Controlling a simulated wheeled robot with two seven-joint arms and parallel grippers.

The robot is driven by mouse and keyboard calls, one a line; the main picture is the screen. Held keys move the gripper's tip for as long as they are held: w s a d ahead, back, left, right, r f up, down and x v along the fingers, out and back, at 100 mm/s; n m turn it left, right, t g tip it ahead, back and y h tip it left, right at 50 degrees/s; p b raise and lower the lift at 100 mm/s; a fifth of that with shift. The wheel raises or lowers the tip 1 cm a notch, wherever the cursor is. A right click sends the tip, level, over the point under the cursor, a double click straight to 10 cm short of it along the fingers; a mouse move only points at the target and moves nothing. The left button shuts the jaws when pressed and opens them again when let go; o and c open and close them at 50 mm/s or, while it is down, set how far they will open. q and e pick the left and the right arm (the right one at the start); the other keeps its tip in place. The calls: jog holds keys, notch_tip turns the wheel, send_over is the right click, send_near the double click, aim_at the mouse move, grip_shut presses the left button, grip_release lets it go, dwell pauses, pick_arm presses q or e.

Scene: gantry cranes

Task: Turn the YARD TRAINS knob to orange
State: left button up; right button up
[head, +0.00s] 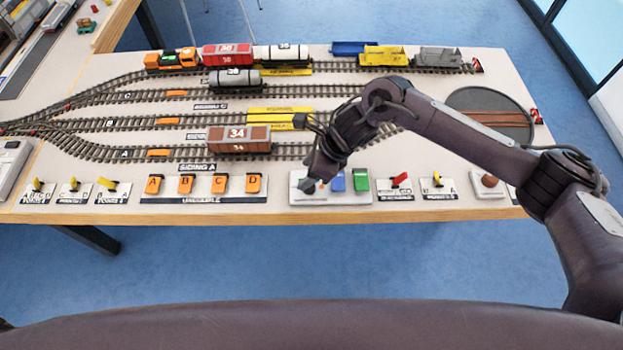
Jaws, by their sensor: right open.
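A pale control panel (332,198) sits at the table's front edge, with a blue block (338,182) and a green block (361,180) on it. My right gripper (309,184) is open and reaches down over the left end of this panel. It covers whatever stands there, and I cannot tell if it touches it. I cannot read a YARD TRAINS label or make out that knob's setting; the knob may be behind the gripper. My left gripper is not in view.
Orange lettered switches (205,184) stand left of the panel. Small red (400,179) and yellow (437,179) levers and a brown round knob (490,180) stand to its right. A red-brown wagon (240,140) is on the nearest track. A turntable (462,98) lies at right.

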jog(key=f, duration=0.2)
jog(key=f+n+p, duration=0.1)
jog(key=f, duration=0.1)
jog(key=f+n+h+p, duration=0.1)
jog(key=f, duration=0.1)
jog(key=shift+w+d+f+g, duration=0.3)
jog(key=shift+w+f, duration=0.05)
jog(key=shift+w, duration=0.05)
jog(key=c, duration=1)
